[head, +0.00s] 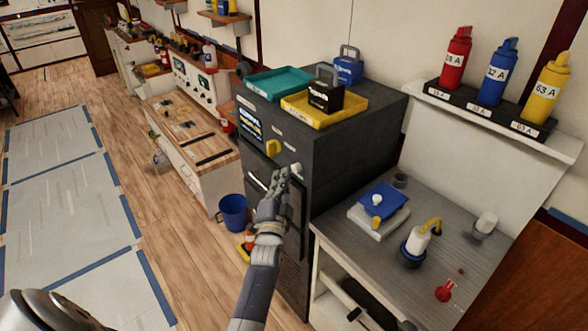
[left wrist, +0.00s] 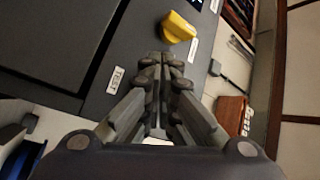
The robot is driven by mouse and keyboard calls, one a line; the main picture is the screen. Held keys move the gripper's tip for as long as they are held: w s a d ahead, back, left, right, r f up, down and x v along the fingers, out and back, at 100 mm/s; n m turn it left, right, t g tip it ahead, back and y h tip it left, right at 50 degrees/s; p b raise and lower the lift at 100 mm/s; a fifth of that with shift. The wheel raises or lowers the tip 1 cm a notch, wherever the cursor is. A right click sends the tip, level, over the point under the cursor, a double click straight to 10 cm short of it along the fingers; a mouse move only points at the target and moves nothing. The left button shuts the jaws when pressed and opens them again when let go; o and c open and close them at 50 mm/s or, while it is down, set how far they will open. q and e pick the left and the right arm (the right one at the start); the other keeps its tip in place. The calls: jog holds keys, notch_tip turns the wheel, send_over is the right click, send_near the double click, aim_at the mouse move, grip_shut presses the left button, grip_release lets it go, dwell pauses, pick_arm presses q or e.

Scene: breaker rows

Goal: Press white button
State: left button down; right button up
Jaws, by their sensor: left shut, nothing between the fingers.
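The white button (head: 296,168) is a small round knob on the front of the dark grey cabinet (head: 345,150). My left gripper (head: 284,173) is shut and empty, with its fingertips right beside the button in the head view. I cannot tell whether they touch it. In the left wrist view the closed fingertips (left wrist: 163,62) are over the dark panel, close to a white label reading TEST (left wrist: 116,80). The button is not clearly visible there and the fingers may hide it. My right gripper is not in view.
A yellow knob (head: 273,147) sits left of the button on the cabinet front, below a small screen (head: 251,125). A yellow tray (head: 350,108) and a teal tray (head: 278,83) lie on top. A grey worktable (head: 340,232) stands to the right. A blue bucket (head: 233,212) stands on the floor.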

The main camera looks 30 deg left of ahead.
pick_arm(q)
jog(key=s, duration=0.1)
jog(key=s+a+p, duration=0.1)
jog(key=s, duration=0.1)
jog(key=s+a+p, duration=0.1)
jog(key=shift+s, duration=0.35)
dwell(0.7)
